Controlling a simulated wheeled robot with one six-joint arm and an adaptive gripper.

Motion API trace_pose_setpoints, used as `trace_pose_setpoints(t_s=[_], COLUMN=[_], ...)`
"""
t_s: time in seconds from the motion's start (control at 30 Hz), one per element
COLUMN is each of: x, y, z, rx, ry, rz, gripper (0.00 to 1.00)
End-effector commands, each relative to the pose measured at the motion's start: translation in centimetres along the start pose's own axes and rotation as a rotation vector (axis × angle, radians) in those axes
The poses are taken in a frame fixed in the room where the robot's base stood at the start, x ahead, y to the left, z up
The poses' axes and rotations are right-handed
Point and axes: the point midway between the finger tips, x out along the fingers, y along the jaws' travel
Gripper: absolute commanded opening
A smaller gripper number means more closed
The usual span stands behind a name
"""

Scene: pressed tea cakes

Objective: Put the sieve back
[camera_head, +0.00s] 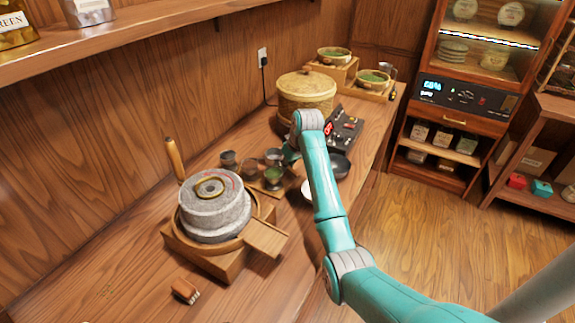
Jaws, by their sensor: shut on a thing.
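My arm reaches over the counter from the lower right, and its wrist bends down near the middle of the view. My gripper (291,157) is mostly hidden by the wrist, just above the small cups. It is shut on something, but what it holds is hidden. I cannot make out the sieve for certain. A dark round pan (340,167) and the edge of a white dish (306,190) show on either side of the forearm.
A stone mill (213,207) on a wooden base stands at the left front, beside a small brush (185,291). A round lidded basket (305,92), a dark panel (346,128) and bowls of green leaf (373,78) are farther back.

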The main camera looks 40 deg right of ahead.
Motion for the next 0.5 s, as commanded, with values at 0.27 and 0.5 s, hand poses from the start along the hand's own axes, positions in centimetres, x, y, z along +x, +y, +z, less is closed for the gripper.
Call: trace_pose_setpoints(t_s=[0.27,0.5], x=[0.13,0.26], y=[0.01,0.01], z=[0.02,0.08], rx=[0.000,0.000], ry=[0.001,0.001], rz=[0.000,0.000], gripper=[0.00,0.43])
